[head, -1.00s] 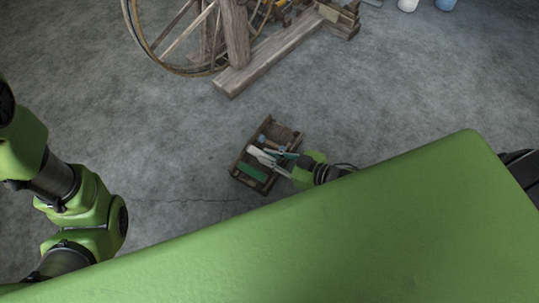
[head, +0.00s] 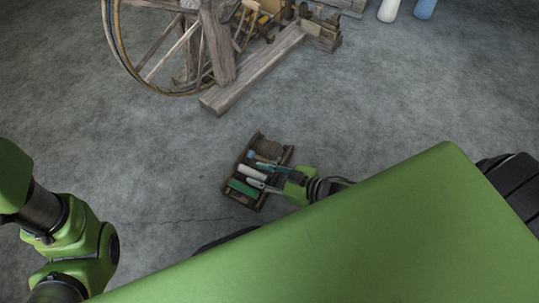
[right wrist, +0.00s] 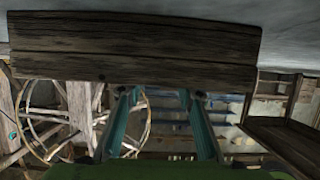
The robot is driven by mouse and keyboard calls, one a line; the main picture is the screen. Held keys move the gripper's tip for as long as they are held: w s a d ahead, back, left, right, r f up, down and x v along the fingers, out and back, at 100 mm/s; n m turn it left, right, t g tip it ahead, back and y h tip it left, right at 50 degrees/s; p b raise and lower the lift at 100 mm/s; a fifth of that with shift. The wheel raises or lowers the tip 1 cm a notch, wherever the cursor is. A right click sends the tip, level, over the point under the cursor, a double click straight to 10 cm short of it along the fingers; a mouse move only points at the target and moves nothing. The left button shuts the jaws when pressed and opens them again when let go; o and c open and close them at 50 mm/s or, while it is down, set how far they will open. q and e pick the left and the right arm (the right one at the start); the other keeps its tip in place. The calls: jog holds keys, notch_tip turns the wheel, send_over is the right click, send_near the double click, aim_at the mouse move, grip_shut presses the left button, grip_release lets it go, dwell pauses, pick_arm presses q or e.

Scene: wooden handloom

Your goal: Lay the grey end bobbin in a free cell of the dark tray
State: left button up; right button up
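The dark wooden tray (head: 235,170) stands on the floor near the middle of the head view. A pale grey-white bobbin (head: 252,173) lies in it, roughly parallel to a green piece (head: 242,188). I take the pale one for the grey end bobbin. My right gripper (head: 249,173) reaches over the tray from the right, its teal fingers apart, one on each side of the pale bobbin in the picture. The right wrist view shows the fingers (right wrist: 162,95) spread, with nothing seen between them and a dark wooden board (right wrist: 140,50) across the top. My left gripper is out of view.
A blue-ended piece (head: 250,154) and a brown stick (head: 264,160) also lie in the tray. A wooden spinning wheel frame (head: 255,70) stands behind it. White (head: 388,10) and blue (head: 424,8) cylinders are at the top right. Open floor surrounds the tray.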

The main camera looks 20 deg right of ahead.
jog(key=v, duration=1.1)
jog(key=shift+s+d, duration=0.25)
jog(key=shift+s, duration=0.05)
jog(key=shift+r, duration=0.1)
